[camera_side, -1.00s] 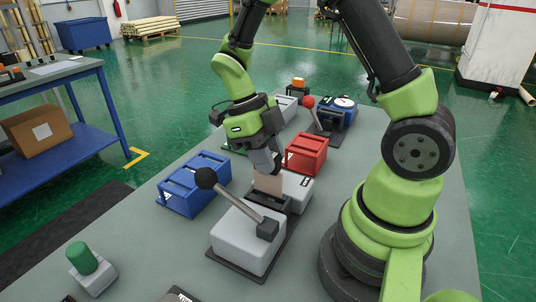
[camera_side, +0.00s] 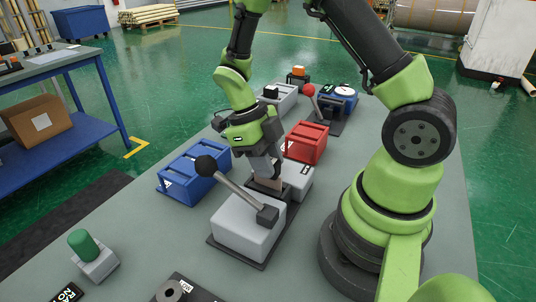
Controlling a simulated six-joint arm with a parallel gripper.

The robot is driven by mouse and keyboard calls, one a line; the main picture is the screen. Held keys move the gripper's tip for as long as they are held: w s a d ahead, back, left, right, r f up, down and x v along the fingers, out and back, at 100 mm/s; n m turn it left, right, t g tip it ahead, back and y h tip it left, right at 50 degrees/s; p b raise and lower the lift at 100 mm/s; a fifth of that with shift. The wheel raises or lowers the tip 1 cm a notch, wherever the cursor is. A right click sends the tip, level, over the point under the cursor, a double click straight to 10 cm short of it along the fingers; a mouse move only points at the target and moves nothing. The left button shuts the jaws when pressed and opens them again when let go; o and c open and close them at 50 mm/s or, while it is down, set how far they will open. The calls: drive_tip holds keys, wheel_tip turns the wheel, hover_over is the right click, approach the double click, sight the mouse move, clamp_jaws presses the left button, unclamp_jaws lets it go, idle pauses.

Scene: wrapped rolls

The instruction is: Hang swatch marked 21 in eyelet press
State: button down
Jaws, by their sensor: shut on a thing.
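My gripper (camera_side: 269,172) points down at the middle of the bench and is shut on a tan swatch (camera_side: 266,184). Only a small part of the swatch shows below the fingers, and no number on it can be read. The swatch is at the far end of a grey lever press (camera_side: 243,228) with a black ball handle, which looks like the eyelet press. The swatch's lower edge is hidden behind the press's dark end, so I cannot tell whether it is seated or touching.
A blue rack (camera_side: 193,175) stands left of my gripper, and a red rack (camera_side: 307,142) stands behind it. A grey box (camera_side: 298,180) is close on the right. A green-topped block (camera_side: 92,256) is front left.

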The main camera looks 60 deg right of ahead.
drive_tip(key=shift+f, duration=1.3)
drive_tip(key=c, duration=0.8)
unclamp_jaws()
drive_tip(key=shift+r, duration=0.1)
drive_tip(key=v, duration=0.9)
drive_tip(key=shift+r, duration=0.35)
drive_tip(key=shift+w, duration=0.15)
